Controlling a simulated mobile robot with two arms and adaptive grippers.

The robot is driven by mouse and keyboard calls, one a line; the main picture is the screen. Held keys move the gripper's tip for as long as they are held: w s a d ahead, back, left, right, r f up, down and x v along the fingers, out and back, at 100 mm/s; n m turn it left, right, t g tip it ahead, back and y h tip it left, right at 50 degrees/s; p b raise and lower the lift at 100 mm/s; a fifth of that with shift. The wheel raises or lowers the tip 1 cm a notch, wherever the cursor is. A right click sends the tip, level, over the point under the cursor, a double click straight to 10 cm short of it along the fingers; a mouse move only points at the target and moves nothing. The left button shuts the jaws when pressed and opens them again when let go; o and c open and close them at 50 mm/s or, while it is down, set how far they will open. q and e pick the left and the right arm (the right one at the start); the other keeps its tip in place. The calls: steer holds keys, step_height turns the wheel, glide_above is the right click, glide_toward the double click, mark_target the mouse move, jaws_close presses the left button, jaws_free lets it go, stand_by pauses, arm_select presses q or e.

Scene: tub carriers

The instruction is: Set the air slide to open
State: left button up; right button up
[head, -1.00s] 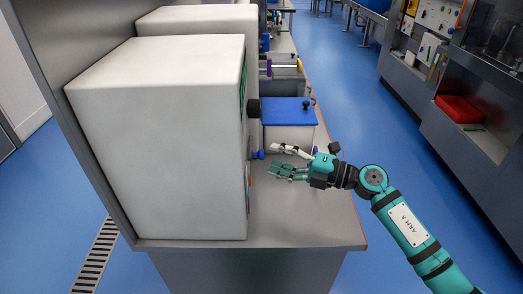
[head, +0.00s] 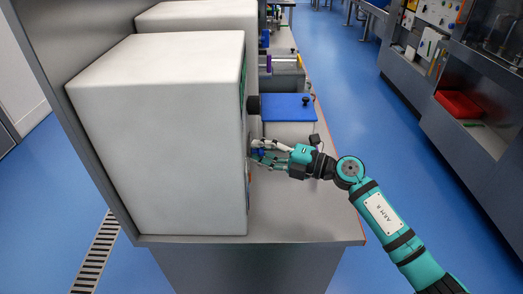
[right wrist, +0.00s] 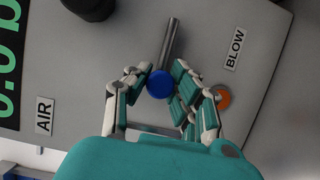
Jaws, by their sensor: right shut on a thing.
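The air slide's round blue knob (right wrist: 160,84) sits on a grey machine panel in the right wrist view, with a straight metal slot or rail (right wrist: 170,42) running up from it. The AIR label (right wrist: 44,116) is to its left. My right gripper (right wrist: 158,92) has its fingers on both sides of the knob and is shut on it. In the head view, my right gripper (head: 262,153) is at the right face of the near white machine (head: 170,140), and its fingers partly cover the knob. My left gripper is not in view.
An orange button (right wrist: 222,97) and a BLOW label (right wrist: 235,48) are close beside the right fingers. A black knob (head: 253,104) sticks out above the gripper. A blue-lidded box (head: 289,108) stands behind it. The grey bench top (head: 300,215) in front is clear.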

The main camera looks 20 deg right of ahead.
steer(key=shift+w, duration=0.1)
jaws_close()
steer(key=w, duration=0.1)
steer(key=w+d, duration=0.1)
steer(key=w, duration=0.1)
steer(key=w+b, duration=0.1)
steer(key=w, duration=0.1)
steer(key=shift+d, duration=0.25)
steer(key=o, duration=0.9)
jaws_free()
steer(key=shift+d, duration=0.2)
steer(key=v, duration=1.2)
